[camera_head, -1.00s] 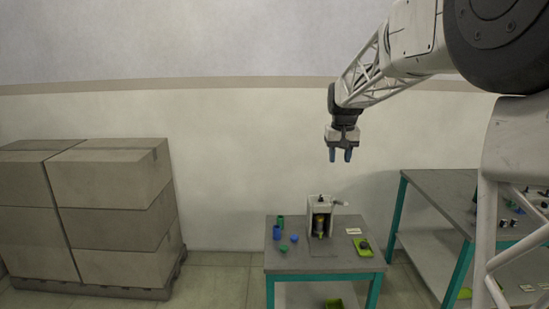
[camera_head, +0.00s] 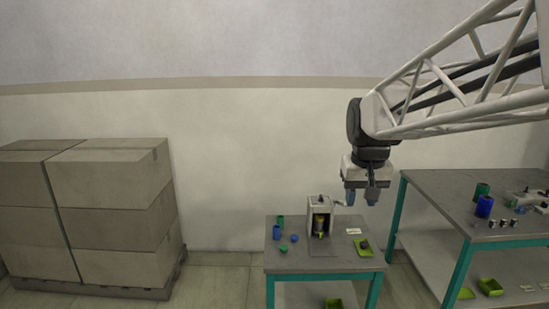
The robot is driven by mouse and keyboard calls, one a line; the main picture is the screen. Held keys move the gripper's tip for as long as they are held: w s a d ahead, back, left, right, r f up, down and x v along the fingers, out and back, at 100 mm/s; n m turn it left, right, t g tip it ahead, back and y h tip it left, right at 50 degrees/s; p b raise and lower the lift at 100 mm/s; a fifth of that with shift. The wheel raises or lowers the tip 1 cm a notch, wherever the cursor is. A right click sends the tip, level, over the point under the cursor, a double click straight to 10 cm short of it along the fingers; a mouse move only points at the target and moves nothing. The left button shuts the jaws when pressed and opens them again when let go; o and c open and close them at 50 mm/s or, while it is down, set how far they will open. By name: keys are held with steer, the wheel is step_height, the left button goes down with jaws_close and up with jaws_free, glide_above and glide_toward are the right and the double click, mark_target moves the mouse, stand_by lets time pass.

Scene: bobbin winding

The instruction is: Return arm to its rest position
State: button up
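My gripper (camera_head: 361,196) points downward from the end of my white truss arm, in the upper right of the head view. Its two blue-tipped fingers are spread apart with nothing visible between them. It appears in front of the wall, above and to the right of the winding machine (camera_head: 320,215) on the small table. How far it is from the machine in depth I cannot tell.
The small table (camera_head: 300,262) also carries green and blue parts (camera_head: 276,232) and a green tray (camera_head: 363,252). A larger table (camera_head: 435,192) at right holds a blue cylinder (camera_head: 484,206) and other parts. Stacked boxes (camera_head: 110,205) stand at left.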

steer(key=s+f, duration=0.5)
steer(key=s, duration=0.7)
steer(key=s+f, duration=0.5)
steer(key=s, duration=0.7)
steer(key=shift+a+t, duration=0.3)
steer(key=shift+s, duration=0.1)
